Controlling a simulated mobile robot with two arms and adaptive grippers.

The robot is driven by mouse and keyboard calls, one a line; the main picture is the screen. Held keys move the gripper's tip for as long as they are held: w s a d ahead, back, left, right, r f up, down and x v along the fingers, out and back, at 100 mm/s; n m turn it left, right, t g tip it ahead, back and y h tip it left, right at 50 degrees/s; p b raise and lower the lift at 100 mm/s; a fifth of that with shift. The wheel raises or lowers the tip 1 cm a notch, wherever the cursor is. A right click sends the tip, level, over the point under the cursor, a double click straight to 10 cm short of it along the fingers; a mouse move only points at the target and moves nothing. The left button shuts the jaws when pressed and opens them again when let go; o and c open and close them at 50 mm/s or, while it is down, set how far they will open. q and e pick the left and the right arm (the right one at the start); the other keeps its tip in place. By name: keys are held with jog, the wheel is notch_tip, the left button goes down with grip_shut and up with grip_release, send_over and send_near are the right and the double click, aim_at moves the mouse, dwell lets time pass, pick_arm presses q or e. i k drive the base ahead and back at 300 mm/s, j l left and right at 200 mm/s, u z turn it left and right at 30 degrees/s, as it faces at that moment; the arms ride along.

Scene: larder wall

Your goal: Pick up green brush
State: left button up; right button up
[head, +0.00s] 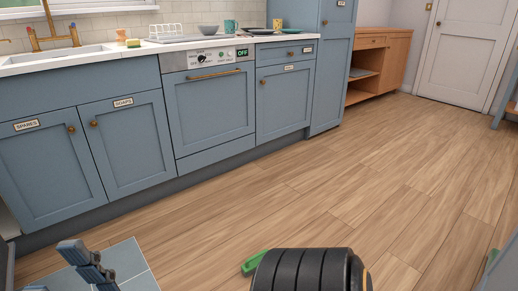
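A green piece with a rounded end (254,262) shows low in the head view, just left of a dark ridged cylinder (305,272). It looks like a handle and may be the green brush. The rest of it is hidden behind the cylinder or below the frame edge. I cannot tell whether it lies on the floor or is held.
Blue cabinets (122,145) and a dishwasher (208,110) line the wall under a white counter with a sink (57,54). A blue-grey angled object (87,262) stands by pale tiles at lower left. The wooden floor (345,180) is clear towards the white door (467,50).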

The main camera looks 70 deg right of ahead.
aim_at(248, 269)
jog(key=l+z, duration=0.1)
jog(key=z, duration=1.7)
